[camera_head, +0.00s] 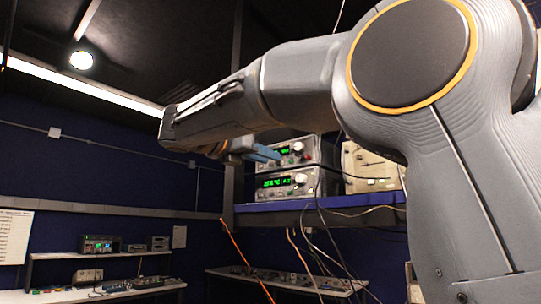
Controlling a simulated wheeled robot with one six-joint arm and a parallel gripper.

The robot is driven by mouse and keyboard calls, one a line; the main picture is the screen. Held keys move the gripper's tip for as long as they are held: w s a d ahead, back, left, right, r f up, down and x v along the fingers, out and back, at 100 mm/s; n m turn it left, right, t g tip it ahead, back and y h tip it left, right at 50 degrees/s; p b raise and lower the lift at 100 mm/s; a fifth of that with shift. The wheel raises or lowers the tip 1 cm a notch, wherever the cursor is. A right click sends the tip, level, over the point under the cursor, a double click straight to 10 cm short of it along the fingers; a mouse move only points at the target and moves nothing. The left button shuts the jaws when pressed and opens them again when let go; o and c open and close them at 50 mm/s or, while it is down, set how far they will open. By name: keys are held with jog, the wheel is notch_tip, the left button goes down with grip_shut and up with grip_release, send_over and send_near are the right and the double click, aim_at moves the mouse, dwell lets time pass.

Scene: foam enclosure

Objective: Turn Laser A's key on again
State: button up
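Two stacked instrument boxes with green lit displays stand on the blue-edged shelf; I cannot read a label telling which is Laser A. The upper box (314,151) has a silver knob on its front, and its left part is behind my gripper. The lower box (306,185) shows green digits and also has a knob. No key can be made out on either front. My gripper (264,154) has blue fingers and is at the left front of the upper box. The fingers are seen edge-on and small, so contact and opening cannot be told.
The blue shelf (300,206) carries the boxes, and a beige instrument (366,165) stands to their right. Loose cables (318,240) and an orange cable (238,247) hang below the shelf. A lower bench (290,282) and a left bench with small devices (100,243) are behind.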

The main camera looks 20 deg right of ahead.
jog(key=shift+p+x, duration=0.3)
jog(key=shift+x, duration=0.9)
grip_shut()
jog(key=shift+f+m+b, duration=0.1)
jog(key=shift+m+b, duration=0.2)
jog(key=shift+m, duration=0.1)
jog(key=shift+f+m+b, duration=0.1)
jog(key=shift+m+b, duration=5.75)
jog(key=shift+m, duration=2.65)
